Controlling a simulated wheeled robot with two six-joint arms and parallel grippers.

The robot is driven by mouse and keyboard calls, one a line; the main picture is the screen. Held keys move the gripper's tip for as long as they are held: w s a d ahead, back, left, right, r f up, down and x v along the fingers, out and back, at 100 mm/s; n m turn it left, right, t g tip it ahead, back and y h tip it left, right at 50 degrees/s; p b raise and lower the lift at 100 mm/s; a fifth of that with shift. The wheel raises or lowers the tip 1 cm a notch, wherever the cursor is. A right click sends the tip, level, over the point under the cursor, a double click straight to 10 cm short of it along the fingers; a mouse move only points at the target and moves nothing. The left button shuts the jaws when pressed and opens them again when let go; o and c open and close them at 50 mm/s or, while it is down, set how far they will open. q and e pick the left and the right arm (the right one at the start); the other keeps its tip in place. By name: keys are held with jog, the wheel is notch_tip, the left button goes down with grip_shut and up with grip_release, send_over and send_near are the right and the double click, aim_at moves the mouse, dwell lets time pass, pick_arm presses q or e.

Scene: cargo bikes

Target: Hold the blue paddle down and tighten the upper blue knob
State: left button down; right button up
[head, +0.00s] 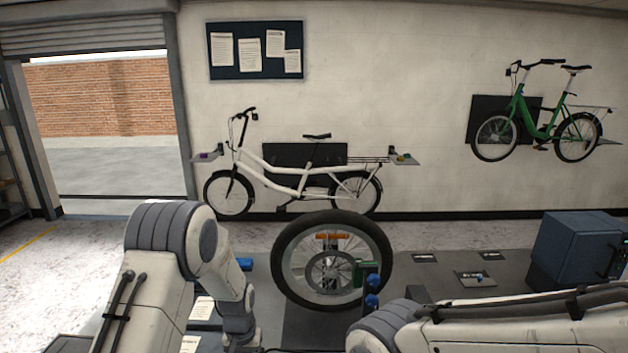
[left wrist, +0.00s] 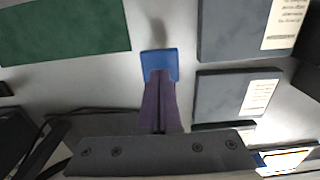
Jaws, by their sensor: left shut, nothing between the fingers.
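The blue paddle (left wrist: 158,62) shows in the left wrist view as a small flat blue square. My left gripper (left wrist: 160,76) is shut and empty, its purple fingertips overlapping the near part of the paddle; I cannot tell whether they touch it. In the head view, a blue piece (head: 245,264) shows beside my left arm; I cannot tell if it is the paddle. The upper blue knob (head: 373,280) sits on a green bracket (head: 359,272) at the wheel's right side, with a lower blue knob (head: 371,300) below it. My right gripper is out of view.
A spoked wheel (head: 282,275) stands upright in the middle of the head view. A blue-grey box (head: 572,252) stands at the right. Dark grey blocks with paper labels (left wrist: 232,97) and a green panel (left wrist: 62,30) lie around my left gripper.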

pick_arm(q)
jog(key=shift+f, duration=0.2)
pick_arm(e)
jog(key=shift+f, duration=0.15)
pick_arm(q)
jog(key=shift+f+b, duration=1.35)
jog(key=shift+f, duration=0.45)
pick_arm(e)
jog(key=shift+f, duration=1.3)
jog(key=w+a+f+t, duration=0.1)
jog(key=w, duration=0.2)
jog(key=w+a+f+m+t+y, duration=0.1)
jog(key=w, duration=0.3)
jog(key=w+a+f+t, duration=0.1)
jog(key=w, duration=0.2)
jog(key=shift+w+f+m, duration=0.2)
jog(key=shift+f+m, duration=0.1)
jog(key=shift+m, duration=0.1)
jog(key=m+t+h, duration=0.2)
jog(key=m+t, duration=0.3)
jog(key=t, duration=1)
send_near(375, 282)
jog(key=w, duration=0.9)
